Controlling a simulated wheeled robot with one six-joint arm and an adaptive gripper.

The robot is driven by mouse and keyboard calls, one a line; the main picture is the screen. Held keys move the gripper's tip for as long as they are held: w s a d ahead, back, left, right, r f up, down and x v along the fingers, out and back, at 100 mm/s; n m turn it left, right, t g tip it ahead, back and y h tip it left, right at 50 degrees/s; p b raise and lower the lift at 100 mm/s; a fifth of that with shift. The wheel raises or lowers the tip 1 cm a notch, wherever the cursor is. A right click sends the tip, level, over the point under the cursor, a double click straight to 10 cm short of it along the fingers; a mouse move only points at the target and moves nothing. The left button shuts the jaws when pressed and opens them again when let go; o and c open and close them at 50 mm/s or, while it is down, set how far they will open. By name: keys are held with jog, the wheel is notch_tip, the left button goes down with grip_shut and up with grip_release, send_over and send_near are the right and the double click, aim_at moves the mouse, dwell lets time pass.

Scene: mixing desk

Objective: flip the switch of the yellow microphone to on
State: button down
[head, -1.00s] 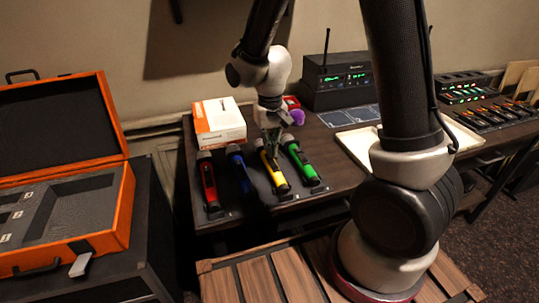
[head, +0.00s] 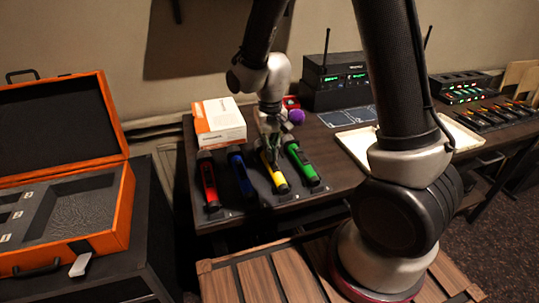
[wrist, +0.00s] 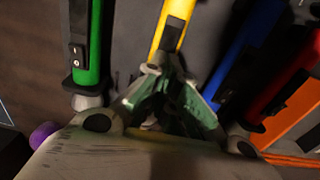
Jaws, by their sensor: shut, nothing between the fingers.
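The yellow microphone (head: 275,177) lies on the desk between the blue and green ones, its handle end toward the front. In the wrist view its yellow handle (wrist: 172,28) runs up from beneath my gripper. My gripper (head: 270,154) points down over the upper part of this microphone, its fingers closed with nothing held. In the wrist view the gripper (wrist: 160,72) covers the microphone's head end. I cannot tell whether the fingertips touch the handle.
The red microphone (head: 209,184), blue microphone (head: 241,175) and green microphone (head: 303,165) lie close by in the row. A white and orange box (head: 219,122) and a receiver (head: 336,80) stand behind. An open orange case (head: 118,215) is at left.

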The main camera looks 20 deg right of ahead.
jog(key=shift+r, duration=3.45)
jog(key=shift+s, duration=0.15)
jog(key=shift+s+d+f+n+g, duration=0.2)
jog(key=shift+s+n, duration=0.1)
jog(key=shift+s, duration=0.15)
jog(key=shift+s+d+f+n+g, duration=0.1)
jog(key=shift+s+d+n+g, duration=0.15)
jog(key=shift+s, duration=0.2)
jog(key=s+d+r+m+t, duration=0.1)
jog(key=s+d+r+t, duration=0.4)
jog(key=s+d+r, duration=0.9)
notch_tip(320, 180, up, 4)
jog(key=s, duration=0.3)
jog(key=shift+f, duration=0.25)
